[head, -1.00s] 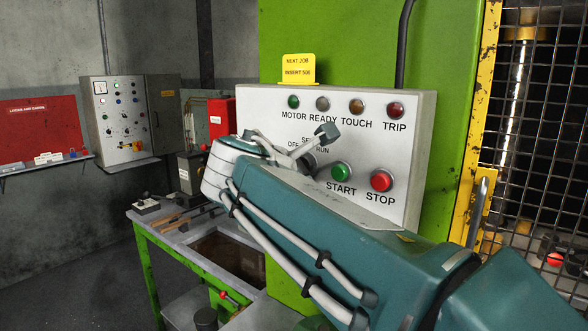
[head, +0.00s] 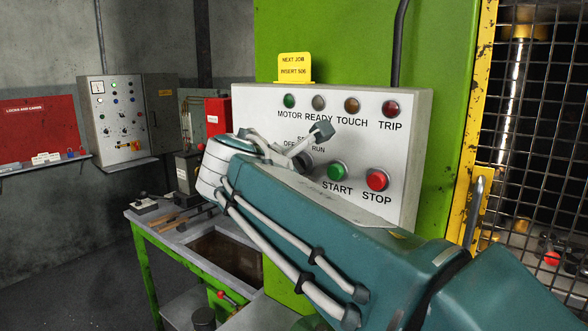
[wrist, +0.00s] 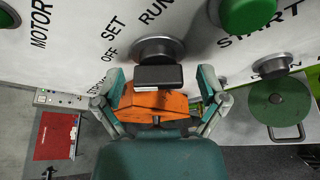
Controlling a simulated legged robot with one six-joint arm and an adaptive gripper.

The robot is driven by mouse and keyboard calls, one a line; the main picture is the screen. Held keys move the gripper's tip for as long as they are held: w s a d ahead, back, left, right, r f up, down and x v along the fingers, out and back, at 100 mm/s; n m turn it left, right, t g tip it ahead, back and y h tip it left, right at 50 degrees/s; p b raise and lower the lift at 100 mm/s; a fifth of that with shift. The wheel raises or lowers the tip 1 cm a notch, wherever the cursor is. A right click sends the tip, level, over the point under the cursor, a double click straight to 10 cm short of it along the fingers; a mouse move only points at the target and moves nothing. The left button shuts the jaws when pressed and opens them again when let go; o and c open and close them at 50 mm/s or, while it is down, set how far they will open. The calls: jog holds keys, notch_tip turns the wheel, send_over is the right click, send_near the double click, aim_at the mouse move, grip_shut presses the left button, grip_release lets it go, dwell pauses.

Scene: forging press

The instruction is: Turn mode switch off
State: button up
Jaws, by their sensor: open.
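The mode switch is a black knob on a dark round base (wrist: 158,50), with OFF, SET and RUN printed beside it in the wrist view. Its bar handle (wrist: 160,76) lies between my two open fingers. My gripper (wrist: 160,82) has one finger on each side of the handle, with gaps showing. Which label the handle points at I cannot tell. In the head view the knob (head: 306,160) is mostly hidden behind my gripper (head: 306,147) and the SET label is partly covered.
The white control panel (head: 405,130) carries a green START button (head: 338,172) and a red STOP button (head: 377,180) close to the right of the switch. Indicator lamps line its top. A yellow-framed mesh guard (head: 515,140) stands at right. A green-framed bench (head: 150,250) is below left.

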jog(key=shift+s+a, duration=0.1)
jog(key=v, duration=1.1)
jog(key=shift+s, duration=0.35)
jog(key=shift+a+r, duration=0.1)
jog(key=shift+r, duration=0.05)
